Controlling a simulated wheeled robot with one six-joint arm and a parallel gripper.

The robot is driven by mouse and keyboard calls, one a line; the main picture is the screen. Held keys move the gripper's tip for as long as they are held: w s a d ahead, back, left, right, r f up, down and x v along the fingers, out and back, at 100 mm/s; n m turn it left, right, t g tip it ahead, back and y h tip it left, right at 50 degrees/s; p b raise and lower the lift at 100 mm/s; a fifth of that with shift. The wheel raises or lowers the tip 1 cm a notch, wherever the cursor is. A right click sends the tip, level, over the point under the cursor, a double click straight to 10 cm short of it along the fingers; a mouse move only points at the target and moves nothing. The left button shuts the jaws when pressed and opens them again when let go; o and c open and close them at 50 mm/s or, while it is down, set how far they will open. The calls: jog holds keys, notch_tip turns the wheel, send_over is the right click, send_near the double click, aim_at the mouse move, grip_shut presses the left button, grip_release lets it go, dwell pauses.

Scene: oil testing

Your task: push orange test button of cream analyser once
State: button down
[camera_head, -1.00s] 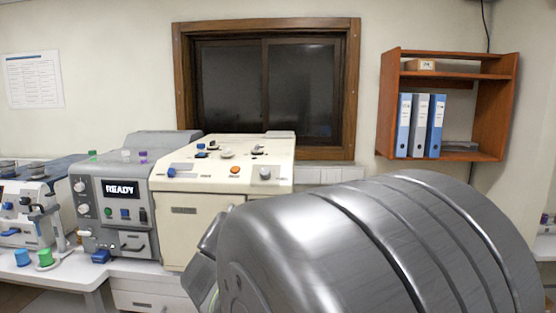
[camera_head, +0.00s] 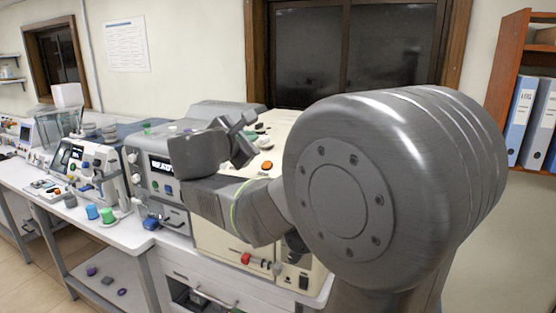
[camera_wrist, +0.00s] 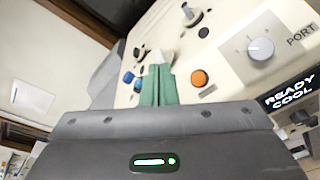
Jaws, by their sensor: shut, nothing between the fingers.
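The cream analyser (camera_head: 222,238) stands on the bench, partly hidden behind my arm in the head view. Its round orange button (camera_head: 267,165) shows on the top panel, just right of my wrist. In the wrist view the orange button (camera_wrist: 199,78) lies a little right of my gripper (camera_wrist: 158,70), apart from it in the picture. The green fingers of my gripper are shut with nothing between them and point over the cream panel. How high the tips are above the panel I cannot tell. In the head view the fingertips are not clear.
Dark knobs and a blue control (camera_wrist: 138,80) stand on the panel near my fingers, and a white dial (camera_wrist: 260,48) to the right. A grey instrument (camera_head: 150,185) adjoins on the left. My large arm joint hides the right side.

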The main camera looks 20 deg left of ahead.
aim_at(266, 165)
jog(key=shift+s, duration=0.15)
jog(key=shift+f, duration=0.1)
jog(key=shift+w+d+f+b, duration=0.1)
jog(key=shift+w+f+b, duration=0.85)
jog(key=shift+f, duration=0.25)
jog(key=shift+w+d+f+b, duration=0.1)
jog(key=shift+w+f+b, duration=0.7)
jog(key=shift+f+b, duration=0.35)
jog(key=shift+w+f+b, duration=0.85)
jog(key=shift+f+b, duration=0.05)
jog(key=shift+f, duration=0.35)
jog(key=shift+w+f+b, duration=0.25)
jog(key=shift+f+b, duration=0.05)
jog(key=shift+b, duration=0.15)
